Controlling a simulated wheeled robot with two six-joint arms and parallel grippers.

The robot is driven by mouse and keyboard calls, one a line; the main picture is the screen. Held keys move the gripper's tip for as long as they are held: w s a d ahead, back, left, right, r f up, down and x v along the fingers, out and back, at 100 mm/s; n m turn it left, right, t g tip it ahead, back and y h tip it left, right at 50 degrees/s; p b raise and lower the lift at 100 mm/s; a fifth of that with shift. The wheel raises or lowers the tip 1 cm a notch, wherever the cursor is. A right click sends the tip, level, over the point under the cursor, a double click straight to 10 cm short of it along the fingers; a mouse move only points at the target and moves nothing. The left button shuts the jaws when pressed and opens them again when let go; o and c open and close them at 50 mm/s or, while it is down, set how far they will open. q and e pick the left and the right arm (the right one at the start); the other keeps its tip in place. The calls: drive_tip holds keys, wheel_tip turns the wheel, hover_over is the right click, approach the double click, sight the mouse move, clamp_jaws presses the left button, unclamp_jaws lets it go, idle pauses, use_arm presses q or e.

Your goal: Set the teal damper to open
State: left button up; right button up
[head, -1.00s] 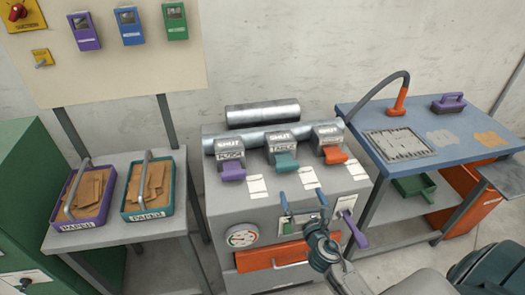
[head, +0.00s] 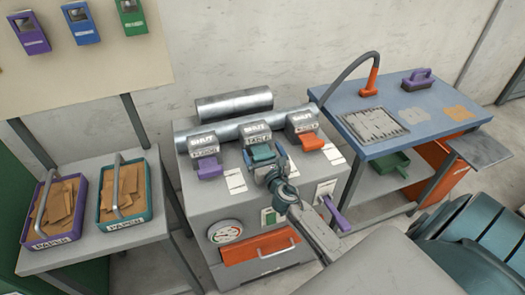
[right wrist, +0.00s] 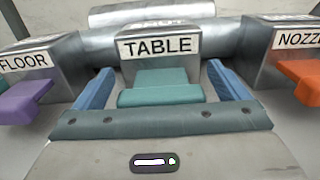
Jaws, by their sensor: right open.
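The teal damper lever (head: 262,152) sticks out from the middle damper box, labelled TABLE, on the grey machine (head: 215,200). A word on the box top looks like SHUT in the head view, though small. In the right wrist view the teal lever (right wrist: 160,88) lies between the two blue fingers of my right gripper (right wrist: 162,92). The fingers are open, one on each side, with gaps to the lever. In the head view my right gripper (head: 266,170) covers part of the lever's front. My left gripper is not in view.
A purple lever (head: 210,168), labelled FLOOR, is on the left, and an orange lever (head: 311,141) is on the right, both close by. A metal pipe (head: 235,130) runs behind the boxes. A purple handle (head: 336,213) and a gauge (head: 226,232) are lower on the machine.

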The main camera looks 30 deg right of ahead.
sight(266, 159)
drive_tip(key=shift+w+d+f, duration=0.1)
drive_tip(key=shift+w, duration=0.15)
drive_tip(key=c, duration=1.4)
drive_tip(key=v, duration=0.6)
drive_tip(key=o, duration=1.4)
drive_tip(key=shift+s, duration=0.1)
